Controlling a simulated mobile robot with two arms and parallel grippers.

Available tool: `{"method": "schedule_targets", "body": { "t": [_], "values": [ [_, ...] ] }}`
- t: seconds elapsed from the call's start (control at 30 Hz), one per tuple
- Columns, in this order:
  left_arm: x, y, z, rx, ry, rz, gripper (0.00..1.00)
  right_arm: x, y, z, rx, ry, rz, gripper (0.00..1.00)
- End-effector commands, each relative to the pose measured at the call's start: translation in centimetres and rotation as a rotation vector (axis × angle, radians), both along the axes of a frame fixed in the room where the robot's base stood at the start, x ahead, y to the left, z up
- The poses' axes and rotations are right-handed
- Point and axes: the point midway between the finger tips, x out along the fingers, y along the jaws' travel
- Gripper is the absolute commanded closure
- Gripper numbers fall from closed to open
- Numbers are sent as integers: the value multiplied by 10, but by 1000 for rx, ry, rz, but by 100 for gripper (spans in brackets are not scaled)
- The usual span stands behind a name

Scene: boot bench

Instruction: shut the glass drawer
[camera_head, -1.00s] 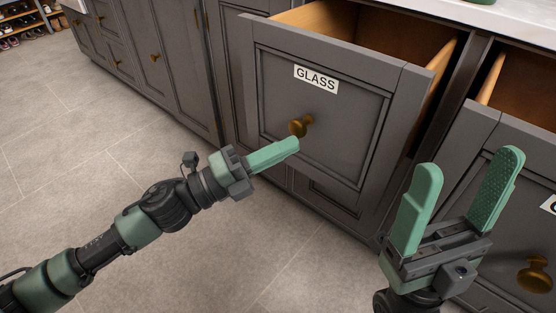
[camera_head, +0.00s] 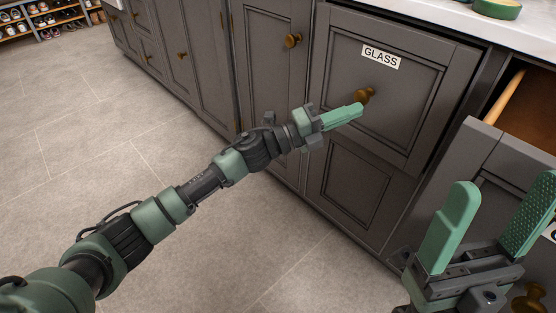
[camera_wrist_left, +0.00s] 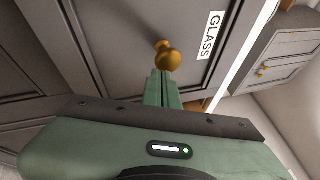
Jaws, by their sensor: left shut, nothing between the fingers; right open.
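The glass drawer (camera_head: 345,95) has a grey front with a white label reading GLASS (camera_head: 381,56) and a round brass knob (camera_head: 363,96). Its front sits about flush with the cabinet, and no drawer inside shows. My left gripper (camera_head: 358,110) is shut and empty, with its fingertips at the knob. In the left wrist view the shut fingers (camera_wrist_left: 162,80) point at the knob (camera_wrist_left: 168,56), touching it or very close; I cannot tell which. My right gripper (camera_head: 500,205) is open and empty, in front of the drawer to the right.
Another drawer (camera_head: 485,150) to the right stands open, with its wooden side showing, behind my right gripper. A white worktop (camera_head: 440,18) with a green dish (camera_head: 497,8) runs above. The tiled floor (camera_head: 90,150) at left is clear. Shoe shelves (camera_head: 50,22) stand far left.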

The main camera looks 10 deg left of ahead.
Motion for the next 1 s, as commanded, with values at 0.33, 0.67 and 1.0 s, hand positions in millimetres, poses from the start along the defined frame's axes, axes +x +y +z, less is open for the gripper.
{"method": "schedule_targets", "body": {
  "t": [0.33,0.67,1.0],
  "values": [
    [25,-18,-1,-1,1,1,100,0,1,-9,0,2,2,24],
    [32,-22,2,-2,-1,6,100,1,1,-10,0,3,3,24],
    [33,-21,5,-7,-3,8,100,1,1,-9,0,0,3,24]
  ]
}}
